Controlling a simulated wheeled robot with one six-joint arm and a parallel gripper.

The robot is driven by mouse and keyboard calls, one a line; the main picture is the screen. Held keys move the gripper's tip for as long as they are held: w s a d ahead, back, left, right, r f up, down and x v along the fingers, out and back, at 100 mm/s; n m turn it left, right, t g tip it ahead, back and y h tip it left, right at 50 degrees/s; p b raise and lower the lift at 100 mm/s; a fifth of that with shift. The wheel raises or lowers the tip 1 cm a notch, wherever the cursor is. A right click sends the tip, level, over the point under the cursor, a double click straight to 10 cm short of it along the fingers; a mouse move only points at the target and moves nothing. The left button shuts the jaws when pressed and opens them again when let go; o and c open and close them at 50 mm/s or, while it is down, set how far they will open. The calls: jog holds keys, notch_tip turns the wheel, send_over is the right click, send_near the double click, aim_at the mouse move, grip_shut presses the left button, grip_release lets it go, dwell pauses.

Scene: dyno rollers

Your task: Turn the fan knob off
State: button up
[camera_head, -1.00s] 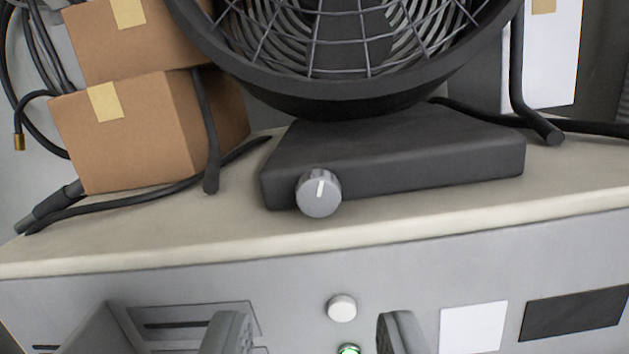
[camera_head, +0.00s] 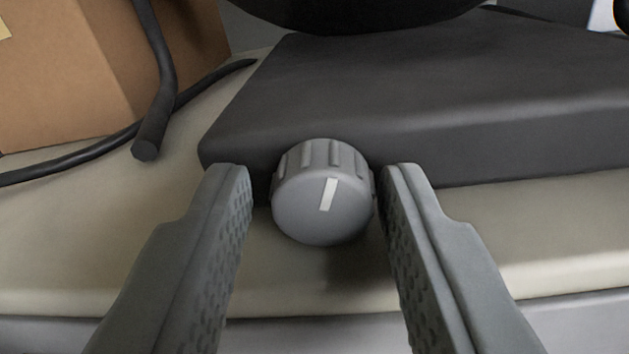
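The fan knob (camera_head: 318,205) is a round grey dial with a ribbed side and a white pointer line. It sticks out from the front face of the dark fan base (camera_head: 420,110). The white line points nearly straight up, its top leaning slightly right. My gripper (camera_head: 316,185) is open, with one finger on each side of the knob. A gap shows between the left finger and the knob. The right finger is very close to the knob's right edge; I cannot tell whether it touches.
The fan base stands on a cream countertop (camera_head: 100,235). At the left are a cardboard box (camera_head: 90,65), a dark cable (camera_head: 70,170) and a black rod-like leg (camera_head: 155,100). The bottom of the round fan housing (camera_head: 360,12) shows above the base.

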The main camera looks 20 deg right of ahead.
jog(key=shift+d, duration=0.1)
jog(key=c, duration=0.7)
jog(key=shift+n, duration=2.2)
jog(key=o, duration=0.7)
jog(key=shift+w+a, duration=0.15)
jog(key=shift+a, duration=0.15)
jog(key=shift+d, duration=0.1)
